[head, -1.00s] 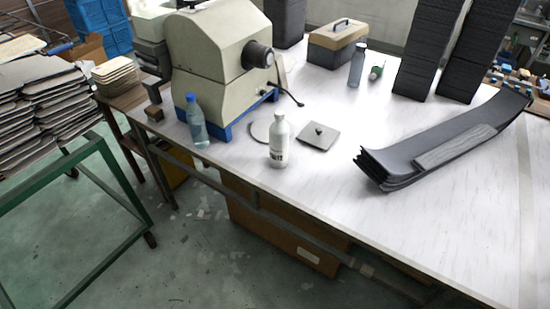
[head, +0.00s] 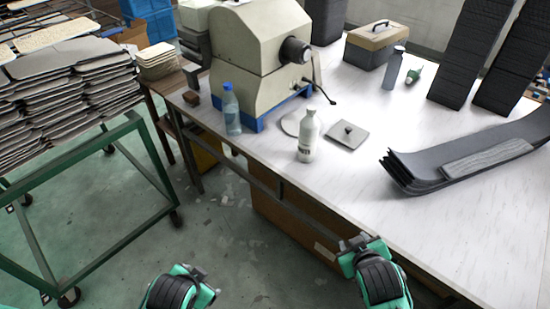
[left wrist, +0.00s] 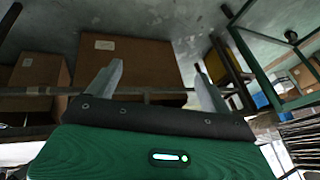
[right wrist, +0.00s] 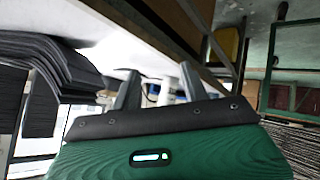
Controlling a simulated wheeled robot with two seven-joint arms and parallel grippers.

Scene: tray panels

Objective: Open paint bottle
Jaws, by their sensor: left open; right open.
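A white bottle with a narrow neck and dark print (head: 308,137), which looks like the paint bottle, stands upright near the front edge of the white table (head: 325,190). Its top appears closed, but the cap is too small to make out clearly. My left gripper (head: 190,272) is low at the bottom of the head view, over the floor, open and empty. My right gripper (head: 354,246) is in front of the table edge, below and right of the bottle, open and empty. A white bottle shape (right wrist: 190,82) shows beyond the fingers in the right wrist view.
A clear blue bottle (head: 231,110) stands left of the white bottle, by the beige machine (head: 258,55). A round disc (head: 298,121) and a square knobbed plate (head: 347,136) lie close by. Curved dark panels (head: 440,165) lie to the right. The table front is clear.

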